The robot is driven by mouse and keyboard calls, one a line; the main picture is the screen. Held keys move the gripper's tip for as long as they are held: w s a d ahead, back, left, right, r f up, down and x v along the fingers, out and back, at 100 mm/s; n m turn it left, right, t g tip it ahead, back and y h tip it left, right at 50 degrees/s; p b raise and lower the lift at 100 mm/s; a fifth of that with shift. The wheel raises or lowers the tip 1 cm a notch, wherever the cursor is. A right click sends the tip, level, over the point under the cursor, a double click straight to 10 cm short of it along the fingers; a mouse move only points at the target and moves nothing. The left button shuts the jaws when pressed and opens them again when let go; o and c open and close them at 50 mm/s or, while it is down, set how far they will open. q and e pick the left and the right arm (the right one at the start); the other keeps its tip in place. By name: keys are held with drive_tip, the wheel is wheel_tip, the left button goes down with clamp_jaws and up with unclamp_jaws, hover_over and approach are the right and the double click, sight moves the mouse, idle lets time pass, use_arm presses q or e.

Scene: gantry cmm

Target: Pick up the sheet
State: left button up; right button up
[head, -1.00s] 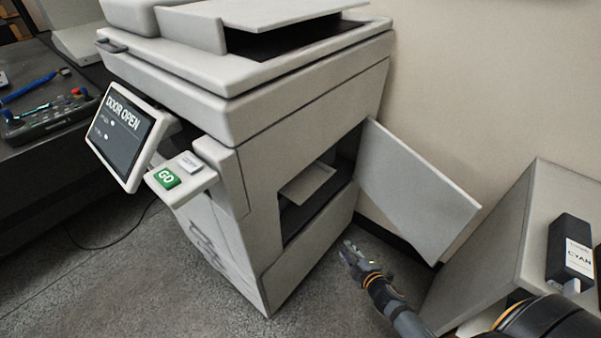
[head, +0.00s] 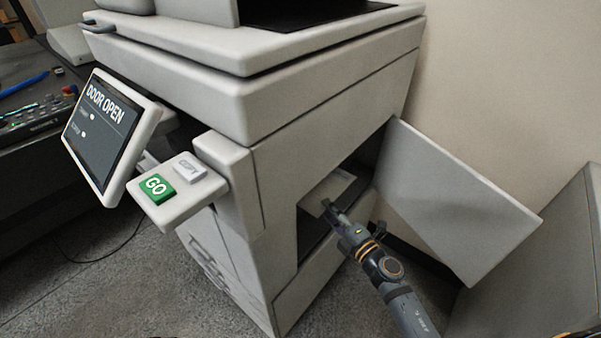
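The pale sheet (head: 322,191) lies inside the open side compartment of the copier (head: 265,165), sticking up at a slant. My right gripper (head: 329,208) is at the compartment opening, with its fingertips at or just in front of the sheet's lower edge. I cannot tell whether they touch it, nor whether the fingers are open or shut. The back of the sheet is in the compartment's shade. My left gripper is not in view.
The side door (head: 455,205) stands open to the right of the arm. The copier's screen (head: 102,125) reads DOOR OPEN, above a green GO button (head: 157,187). A grey cabinet (head: 540,265) stands at the right. A dark bench (head: 35,150) is at the left.

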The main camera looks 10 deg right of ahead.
sight(318, 200)
drive_tip(key=x, duration=0.4)
drive_tip(key=shift+w+a+r, duration=0.25)
drive_tip(key=shift+a, duration=0.15)
drive_tip(key=shift+w, duration=0.2)
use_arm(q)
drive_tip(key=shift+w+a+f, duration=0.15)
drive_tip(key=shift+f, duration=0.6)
use_arm(e)
clamp_jaws()
